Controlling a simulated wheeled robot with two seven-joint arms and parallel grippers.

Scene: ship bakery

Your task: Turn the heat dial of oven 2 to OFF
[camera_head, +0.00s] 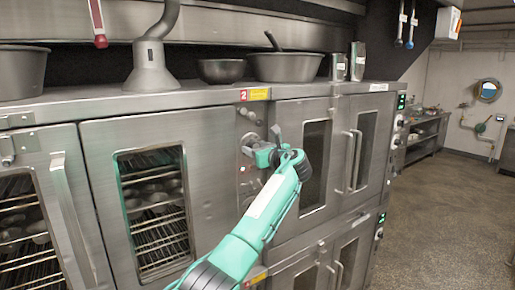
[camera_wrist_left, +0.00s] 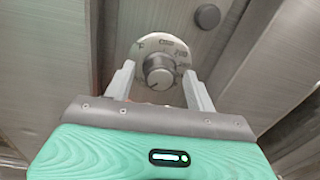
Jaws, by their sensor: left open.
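The heat dial (camera_wrist_left: 158,70) is a grey round knob on a pale round plate with printed marks, too small to read here. In the left wrist view it sits between the two fingers of my left gripper (camera_head: 262,143), which are open with a gap on each side of the knob. I cannot tell how deep the fingertips reach around it. In the head view the gripper is at the narrow control strip of oven 2 (camera_head: 160,130), below the red "2" label (camera_head: 244,95), and covers part of the strip. My right gripper is not in view.
A dark round button (camera_wrist_left: 208,16) is close beside the dial plate. A door handle (camera_head: 355,160) stands out to the right of my gripper. Bowls (camera_head: 285,66) and a funnel-shaped pipe (camera_head: 150,65) are on the oven top. The floor (camera_head: 440,220) at right is clear.

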